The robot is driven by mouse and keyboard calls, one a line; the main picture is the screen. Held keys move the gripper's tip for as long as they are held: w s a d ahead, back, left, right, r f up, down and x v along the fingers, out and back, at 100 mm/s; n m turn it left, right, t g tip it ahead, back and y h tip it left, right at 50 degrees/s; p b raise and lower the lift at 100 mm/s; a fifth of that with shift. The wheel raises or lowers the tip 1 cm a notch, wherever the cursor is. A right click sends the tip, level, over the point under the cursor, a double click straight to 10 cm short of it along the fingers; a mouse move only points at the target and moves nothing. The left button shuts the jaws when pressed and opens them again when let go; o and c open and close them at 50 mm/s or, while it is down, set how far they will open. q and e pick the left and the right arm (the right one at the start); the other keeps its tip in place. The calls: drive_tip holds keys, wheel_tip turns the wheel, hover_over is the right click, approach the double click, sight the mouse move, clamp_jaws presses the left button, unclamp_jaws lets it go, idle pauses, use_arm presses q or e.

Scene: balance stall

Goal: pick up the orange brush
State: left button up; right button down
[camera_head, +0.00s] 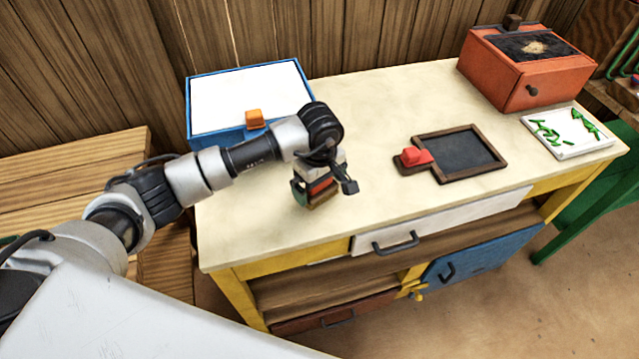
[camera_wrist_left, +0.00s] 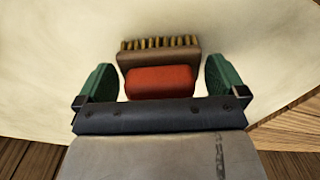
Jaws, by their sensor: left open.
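The orange brush, with a red-orange back, a brown wooden block and a row of yellowish bristles, shows in the left wrist view (camera_wrist_left: 158,82). In the head view the brush (camera_head: 321,184) is partly hidden under my left wrist, at the left part of the table. My left gripper (camera_head: 318,189) points down over it. In the left wrist view the gripper (camera_wrist_left: 160,78) is open, with a green-padded finger on each side of the brush and a gap at both sides. My right gripper is not in view.
The table centre is clear.

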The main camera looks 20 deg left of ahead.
use_arm(q)
drive_tip(key=shift+f, duration=0.9)
drive_tip(key=shift+c, duration=0.5)
drive_tip(key=c, duration=0.6)
drive_tip(key=shift+r, duration=0.1)
drive_tip(key=shift+w+r, duration=0.1)
drive_tip(key=shift+r, duration=0.55)
wheel_tip(320, 180, up, 3)
drive_tip(key=shift+f+b, duration=0.1)
drive_tip(key=shift+b, duration=0.6)
drive_tip(key=d+r+b, duration=0.1)
drive_tip(key=d+r, duration=0.1)
drive_tip(key=d, duration=0.2)
drive_tip(key=w+d+r+b, duration=0.1)
drive_tip(key=d+r, duration=0.1)
drive_tip(key=d, duration=0.1)
drive_tip(key=d+r+b, duration=0.1)
drive_tip(key=d+r, duration=0.1)
drive_tip(key=d, duration=0.2)
drive_tip(key=shift+w+d+r, duration=0.15)
drive_tip(key=shift+d+r, duration=0.2)
drive_tip(key=shift+r, duration=0.05)
